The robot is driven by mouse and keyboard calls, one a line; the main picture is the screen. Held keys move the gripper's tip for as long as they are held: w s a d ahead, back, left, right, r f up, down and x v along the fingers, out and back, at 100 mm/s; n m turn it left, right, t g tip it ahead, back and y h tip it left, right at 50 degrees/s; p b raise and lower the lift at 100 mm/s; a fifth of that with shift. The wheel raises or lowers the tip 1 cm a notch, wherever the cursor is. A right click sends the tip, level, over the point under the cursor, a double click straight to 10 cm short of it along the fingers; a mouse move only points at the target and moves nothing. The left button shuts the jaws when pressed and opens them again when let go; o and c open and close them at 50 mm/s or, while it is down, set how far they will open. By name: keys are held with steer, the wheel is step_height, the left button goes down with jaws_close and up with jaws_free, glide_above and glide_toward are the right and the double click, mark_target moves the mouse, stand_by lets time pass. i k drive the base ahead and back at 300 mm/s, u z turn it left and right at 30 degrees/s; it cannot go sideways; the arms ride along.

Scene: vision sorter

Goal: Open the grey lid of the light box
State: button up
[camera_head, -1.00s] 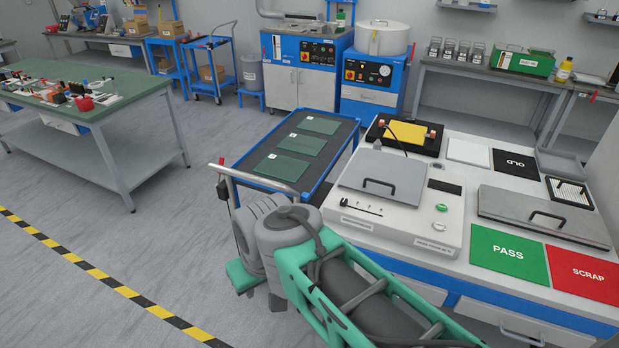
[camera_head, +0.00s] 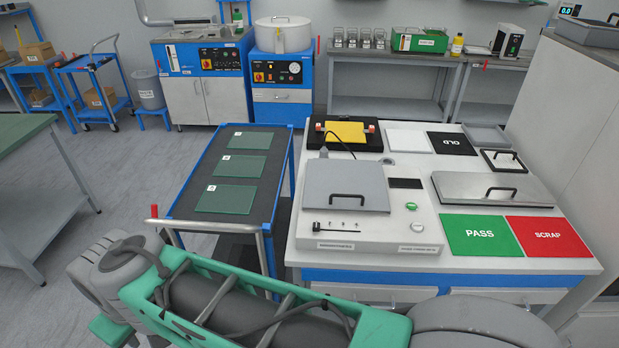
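The light box (camera_head: 370,229) is a white unit on the left front of the white bench. Small knobs, a green button and a dark display are on the box. My arm, green and grey, crosses the bottom of the view in front of the bench. My gripper is not in view.
A blue cart (camera_head: 264,205) with several green boards stands left of the bench. A metal-lidded box (camera_head: 462,190), a green PASS mat (camera_head: 468,237) and a red SCRAP mat (camera_head: 550,240) lie to the right. A yellow-topped fixture (camera_head: 346,131) is behind the light box.

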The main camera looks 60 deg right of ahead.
mark_target(335, 184)
steer(key=i, duration=0.4)
steer(key=z, duration=2.1)
steer(key=i, duration=0.5)
steer(key=z, duration=0.05)
